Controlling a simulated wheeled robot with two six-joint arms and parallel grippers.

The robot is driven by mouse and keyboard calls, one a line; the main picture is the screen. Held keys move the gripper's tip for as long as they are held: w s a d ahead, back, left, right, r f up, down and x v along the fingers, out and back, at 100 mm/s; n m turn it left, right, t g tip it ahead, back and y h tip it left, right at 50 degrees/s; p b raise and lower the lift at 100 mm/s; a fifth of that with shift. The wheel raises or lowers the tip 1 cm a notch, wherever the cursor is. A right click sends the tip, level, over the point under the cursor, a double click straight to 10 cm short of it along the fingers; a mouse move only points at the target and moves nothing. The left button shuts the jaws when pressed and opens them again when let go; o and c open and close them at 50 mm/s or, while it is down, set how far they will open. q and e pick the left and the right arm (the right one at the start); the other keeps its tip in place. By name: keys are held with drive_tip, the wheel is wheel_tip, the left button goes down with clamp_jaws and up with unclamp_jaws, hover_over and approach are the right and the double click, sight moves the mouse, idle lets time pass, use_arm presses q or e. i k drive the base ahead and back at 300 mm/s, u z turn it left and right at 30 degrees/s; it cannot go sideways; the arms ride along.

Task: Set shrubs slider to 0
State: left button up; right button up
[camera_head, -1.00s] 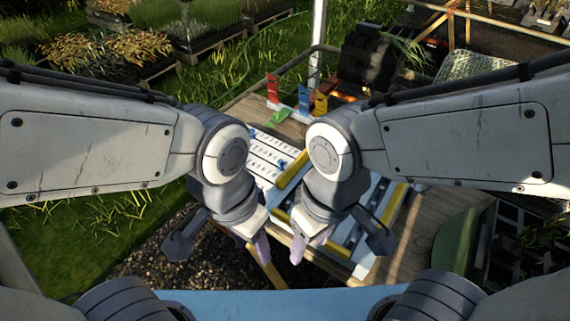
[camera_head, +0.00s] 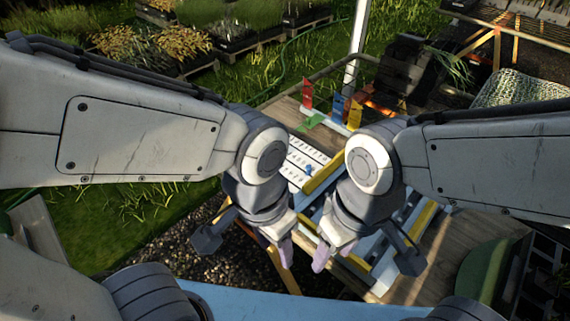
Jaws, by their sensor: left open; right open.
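A white slider board (camera_head: 294,172) with rows of printed marks lies on the wooden table, between my two arms. I cannot read the row labels, so I cannot tell which row is shrubs, and my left arm hides part of the board. My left gripper (camera_head: 246,242) is open and empty, in front of the board at its near left. My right gripper (camera_head: 366,256) is open and empty, in front of the blue and yellow rails. Neither gripper touches the knob.
Blue and yellow rails (camera_head: 425,218) lie right of the board. Red, blue and yellow upright pieces (camera_head: 340,107) and a green piece (camera_head: 311,122) stand behind it. A green rounded object (camera_head: 484,270) is at the table's right. Grass and plant trays lie beyond the table.

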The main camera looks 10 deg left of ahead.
sight(308, 167)
drive_tip(key=u, duration=0.35)
drive_tip(key=k, duration=0.5)
drive_tip(key=u, duration=1.05)
drive_tip(key=i, duration=0.7)
drive_tip(key=z, duration=0.6)
drive_tip(key=i, duration=0.45)
drive_tip(key=z, duration=0.4)
